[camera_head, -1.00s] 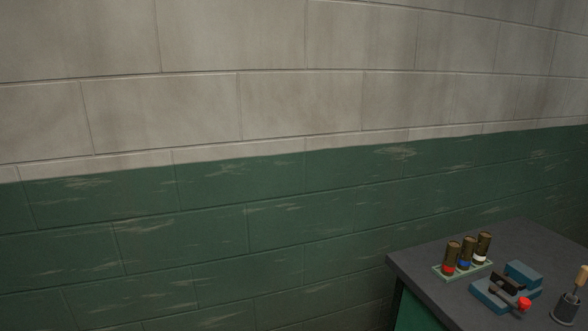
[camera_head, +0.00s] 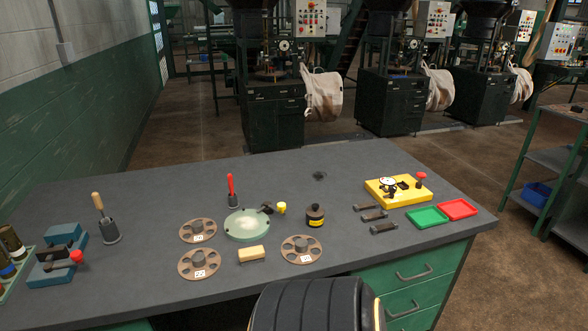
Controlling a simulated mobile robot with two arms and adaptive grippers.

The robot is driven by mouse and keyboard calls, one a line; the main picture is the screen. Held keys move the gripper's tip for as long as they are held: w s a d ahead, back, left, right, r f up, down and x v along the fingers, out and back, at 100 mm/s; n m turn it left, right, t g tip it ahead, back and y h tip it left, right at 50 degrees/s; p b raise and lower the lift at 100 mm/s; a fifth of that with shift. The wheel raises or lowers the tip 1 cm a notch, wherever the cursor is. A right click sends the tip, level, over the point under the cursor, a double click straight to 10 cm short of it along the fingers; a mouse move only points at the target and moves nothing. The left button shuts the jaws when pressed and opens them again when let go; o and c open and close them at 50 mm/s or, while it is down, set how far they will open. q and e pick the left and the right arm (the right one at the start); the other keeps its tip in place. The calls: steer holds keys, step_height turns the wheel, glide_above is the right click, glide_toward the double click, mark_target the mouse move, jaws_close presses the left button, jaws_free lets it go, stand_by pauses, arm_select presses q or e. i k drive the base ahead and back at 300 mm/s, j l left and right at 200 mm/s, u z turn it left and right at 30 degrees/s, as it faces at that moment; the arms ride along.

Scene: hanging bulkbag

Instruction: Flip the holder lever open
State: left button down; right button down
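I cannot tell for sure which fixture has the holder lever. A blue clamp-like fixture (camera_head: 55,262) with a red knob (camera_head: 77,257) stands at the left. A yellow block fixture (camera_head: 396,190) at the right carries a dial gauge and a red-knobbed lever (camera_head: 421,179). Neither gripper is in view.
A black ribbed shape (camera_head: 315,305) covers the bench's front edge.

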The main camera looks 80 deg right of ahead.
mark_target(281, 206)
steer(key=z, duration=2.4)
steer(key=i+j, duration=0.15)
steer(key=j, duration=0.2)
steer(key=i+j+z, duration=0.1)
steer(key=j, duration=0.2)
steer(key=i+j, duration=0.2)
steer(key=j, duration=0.15)
steer(key=i+j+z, duration=0.1)
steer(key=j, duration=0.25)
steer(key=i+j, duration=0.2)
steer(key=j, duration=0.15)
steer(key=i+j+z, duration=0.15)
steer(key=j, duration=0.15)
